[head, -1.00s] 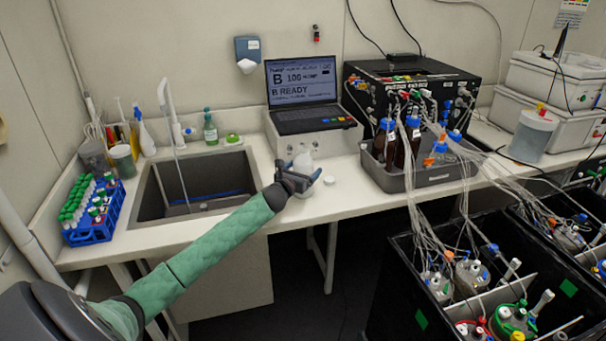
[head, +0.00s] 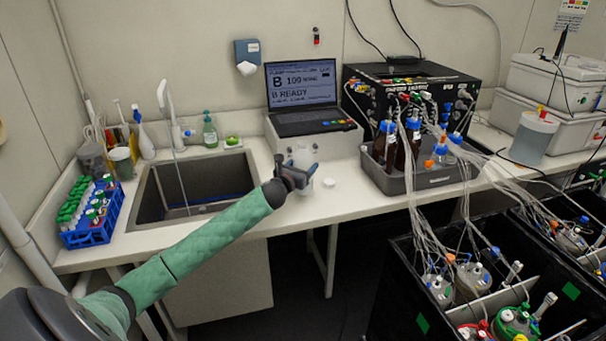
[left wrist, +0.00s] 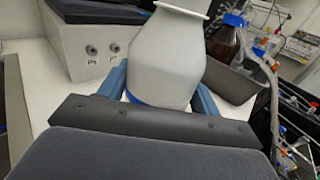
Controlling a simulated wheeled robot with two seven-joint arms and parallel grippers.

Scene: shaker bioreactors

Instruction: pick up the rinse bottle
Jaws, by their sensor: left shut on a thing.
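The rinse bottle (head: 302,157) is a whitish bottle at the front of the counter, between the sink and the laptop unit. My left gripper (head: 303,174) is at the bottle, reaching in from the left, and hides its lower part in the head view. In the left wrist view the white bottle (left wrist: 165,58) stands between the two blue fingers (left wrist: 160,92), which are shut on its body. My right gripper is not in view.
A small white round piece (head: 329,182) lies on the counter just right of the bottle. The laptop (head: 302,90) on its unit is behind. A grey tray (head: 428,179) with brown bottles stands to the right. The sink (head: 160,207) and a blue tube rack (head: 88,236) are left.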

